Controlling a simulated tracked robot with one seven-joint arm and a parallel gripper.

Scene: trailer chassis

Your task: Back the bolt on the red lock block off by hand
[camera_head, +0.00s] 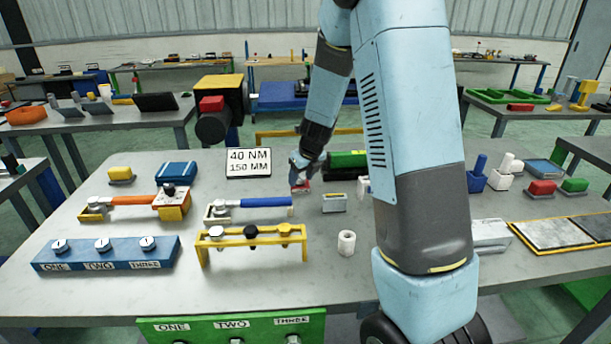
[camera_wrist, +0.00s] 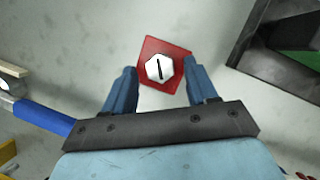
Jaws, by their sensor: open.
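The red lock block (camera_wrist: 176,50) lies on the grey table top in the wrist view. A white hex bolt head (camera_wrist: 159,68) with a black line across it sits on the block. My gripper (camera_wrist: 160,77) is open, with one blue finger on each side of the bolt head. The bolt is hidden there.
The blue-handled tool (camera_head: 252,205) lies left of the block. A green and black object (camera_head: 345,163) stands close on the right, behind it. My arm hides part of the table.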

